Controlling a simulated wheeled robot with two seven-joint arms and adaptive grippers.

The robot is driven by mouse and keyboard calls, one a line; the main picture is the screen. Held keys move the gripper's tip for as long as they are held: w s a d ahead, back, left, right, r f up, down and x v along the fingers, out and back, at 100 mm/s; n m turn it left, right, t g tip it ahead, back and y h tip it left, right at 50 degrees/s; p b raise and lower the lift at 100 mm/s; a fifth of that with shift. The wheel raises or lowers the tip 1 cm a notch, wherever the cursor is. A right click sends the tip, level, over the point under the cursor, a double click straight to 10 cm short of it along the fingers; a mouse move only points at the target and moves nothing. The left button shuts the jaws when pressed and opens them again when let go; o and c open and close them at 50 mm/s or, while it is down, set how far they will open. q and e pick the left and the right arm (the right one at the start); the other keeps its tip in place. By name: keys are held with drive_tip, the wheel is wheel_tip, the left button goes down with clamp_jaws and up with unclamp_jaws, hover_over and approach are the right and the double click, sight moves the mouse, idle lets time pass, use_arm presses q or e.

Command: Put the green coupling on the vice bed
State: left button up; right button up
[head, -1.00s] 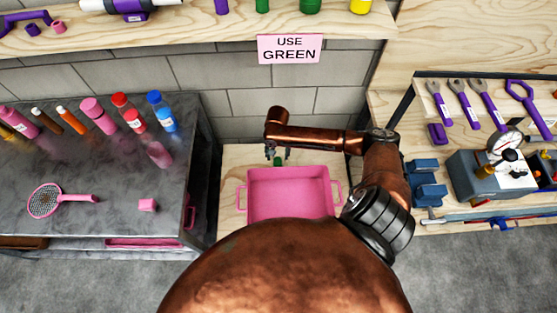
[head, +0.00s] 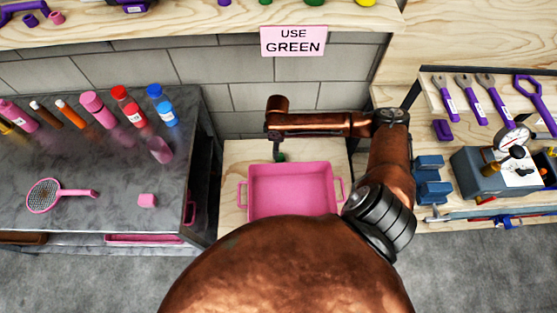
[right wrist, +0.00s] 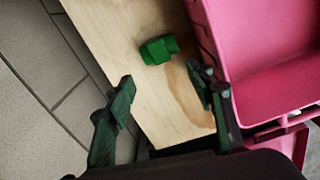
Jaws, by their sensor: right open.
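The green coupling (right wrist: 159,49) lies on the bare wooden surface beside the pink bin in the right wrist view. In the head view it shows as a small green spot (head: 281,157), partly covered by my right gripper (head: 278,151). In the wrist view my right gripper (right wrist: 160,78) is open and empty. The coupling is ahead of its fingertips, apart from both. The blue vice (head: 431,180) sits on the right-hand workbench in the head view, with a gap between its two blue blocks. My left gripper is not in view.
The pink bin (head: 290,187) looks empty and stands close to the coupling. A grey block wall (head: 270,97) is behind. A dark bench (head: 90,180) with bottles is at left. A grey gauge device (head: 490,172) stands right of the vice.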

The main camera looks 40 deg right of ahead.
sight(280, 158)
drive_tip(key=n, duration=0.2)
drive_tip(key=f+n, duration=0.1)
drive_tip(key=n, duration=0.2)
drive_tip(key=shift+b, duration=0.4)
drive_tip(key=n, duration=0.3)
drive_tip(key=n+b, duration=0.1)
drive_tip(key=n, duration=0.1)
drive_tip(key=shift+d+f+n, duration=0.1)
drive_tip(key=shift+f+n, duration=0.2)
drive_tip(key=shift+f, duration=0.05)
drive_tip(key=n, duration=0.4)
drive_tip(key=shift+s+d+f+n+b, duration=0.1)
drive_tip(key=shift+s+f+n+b, duration=0.1)
drive_tip(key=shift+f+n+b, duration=0.15)
drive_tip(key=n, duration=0.4)
drive_tip(key=shift+s+d+f+b, duration=0.1)
drive_tip(key=shift+f+b, duration=0.05)
drive_tip(key=shift+b, duration=0.15)
drive_tip(key=shift+f+n, duration=0.25)
drive_tip(key=shift+f, duration=0.3)
wheel_tip(280, 158, down, 7)
drive_tip(key=b, duration=0.2)
drive_tip(key=shift+d+b, duration=0.1)
drive_tip(key=shift+b, duration=0.25)
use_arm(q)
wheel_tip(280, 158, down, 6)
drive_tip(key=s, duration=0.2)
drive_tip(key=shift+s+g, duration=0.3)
use_arm(e)
drive_tip(key=shift+r, duration=0.1)
